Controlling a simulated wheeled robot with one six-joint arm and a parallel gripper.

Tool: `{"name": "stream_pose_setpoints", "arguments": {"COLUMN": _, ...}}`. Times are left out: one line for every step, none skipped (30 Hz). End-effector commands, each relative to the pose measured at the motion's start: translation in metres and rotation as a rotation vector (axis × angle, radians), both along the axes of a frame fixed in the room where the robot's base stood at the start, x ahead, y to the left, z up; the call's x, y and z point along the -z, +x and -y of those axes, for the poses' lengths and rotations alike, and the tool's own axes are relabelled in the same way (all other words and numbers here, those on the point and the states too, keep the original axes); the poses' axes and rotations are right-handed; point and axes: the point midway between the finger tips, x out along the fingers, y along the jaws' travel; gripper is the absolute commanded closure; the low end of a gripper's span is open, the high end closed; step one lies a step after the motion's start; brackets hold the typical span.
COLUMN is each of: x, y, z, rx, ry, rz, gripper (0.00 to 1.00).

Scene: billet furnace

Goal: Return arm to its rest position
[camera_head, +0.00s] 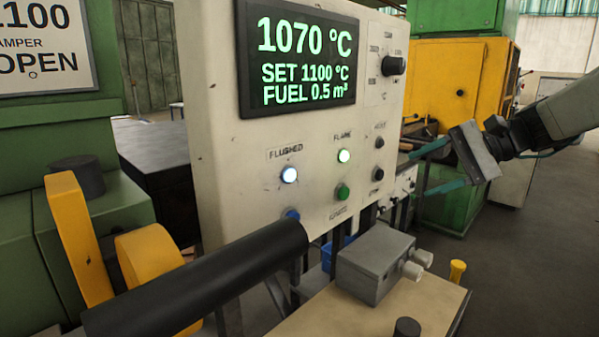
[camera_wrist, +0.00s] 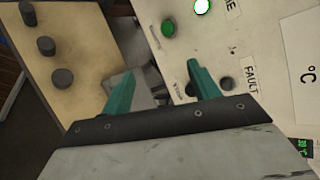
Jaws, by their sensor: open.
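My gripper (camera_head: 418,172) is at the right in the head view, beside the control panel (camera_head: 222,150). Its two teal fingers point left and are spread apart with nothing between them. In the wrist view the open fingers (camera_wrist: 160,75) point toward the lower part of the panel (camera_wrist: 255,50), near a green button (camera_wrist: 168,27) and a FAULT label (camera_wrist: 250,79). I cannot tell the exact gap between the fingertips and the panel. The display (camera_head: 300,58) reads 1070 °C, SET 1100 °C and FUEL 0.5 m³. The FLUSHED lamp (camera_head: 289,175) and FLAME lamp (camera_head: 344,156) are lit.
A thick black bar (camera_head: 195,290) crosses in front at lower left, near yellow brackets (camera_head: 78,235). A yellow-and-green machine (camera_head: 455,85) stands behind. Floor (camera_head: 535,250) is clear at lower right.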

Motion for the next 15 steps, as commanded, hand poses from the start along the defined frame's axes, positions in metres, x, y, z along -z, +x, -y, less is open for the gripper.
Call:
{"name": "stream_pose_setpoints", "arguments": {"x": 0.018, "y": -0.033, "z": -0.011, "rx": -0.059, "ry": -0.114, "rz": -0.016, "gripper": 0.39}}
{"name": "stream_pose_setpoints", "arguments": {"x": 0.03, "y": -0.052, "z": -0.013, "rx": -0.094, "ry": -0.19, "rz": -0.026, "gripper": 0.39}}
{"name": "stream_pose_setpoints", "arguments": {"x": 0.045, "y": -0.077, "z": -0.016, "rx": -0.147, "ry": -0.289, "rz": -0.034, "gripper": 0.39}}
{"name": "stream_pose_setpoints", "arguments": {"x": 0.055, "y": -0.096, "z": -0.017, "rx": -0.186, "ry": -0.359, "rz": -0.036, "gripper": 0.39}}
{"name": "stream_pose_setpoints", "arguments": {"x": 0.065, "y": -0.114, "z": -0.016, "rx": -0.224, "ry": -0.429, "rz": -0.036, "gripper": 0.39}}
{"name": "stream_pose_setpoints", "arguments": {"x": 0.077, "y": -0.137, "z": -0.014, "rx": -0.275, "ry": -0.517, "rz": -0.036, "gripper": 0.39}}
{"name": "stream_pose_setpoints", "arguments": {"x": 0.085, "y": -0.153, "z": -0.012, "rx": -0.313, "ry": -0.583, "rz": -0.031, "gripper": 0.39}}
{"name": "stream_pose_setpoints", "arguments": {"x": 0.092, "y": -0.168, "z": -0.01, "rx": -0.351, "ry": -0.645, "rz": -0.025, "gripper": 0.39}}
{"name": "stream_pose_setpoints", "arguments": {"x": 0.101, "y": -0.187, "z": -0.005, "rx": -0.4, "ry": -0.726, "rz": -0.014, "gripper": 0.39}}
{"name": "stream_pose_setpoints", "arguments": {"x": 0.106, "y": -0.201, "z": -0.002, "rx": -0.435, "ry": -0.783, "rz": -0.005, "gripper": 0.39}}
{"name": "stream_pose_setpoints", "arguments": {"x": 0.112, "y": -0.214, "z": 0.002, "rx": -0.468, "ry": -0.837, "rz": 0.006, "gripper": 0.39}}
{"name": "stream_pose_setpoints", "arguments": {"x": 0.117, "y": -0.228, "z": 0.006, "rx": -0.508, "ry": -0.904, "rz": 0.024, "gripper": 0.39}}
{"name": "stream_pose_setpoints", "arguments": {"x": 0.121, "y": -0.238, "z": 0.009, "rx": -0.536, "ry": -0.948, "rz": 0.036, "gripper": 0.39}}
{"name": "stream_pose_setpoints", "arguments": {"x": 0.124, "y": -0.247, "z": 0.012, "rx": -0.56, "ry": -0.987, "rz": 0.05, "gripper": 0.39}}
{"name": "stream_pose_setpoints", "arguments": {"x": 0.127, "y": -0.257, "z": 0.015, "rx": -0.587, "ry": -1.032, "rz": 0.068, "gripper": 0.39}}
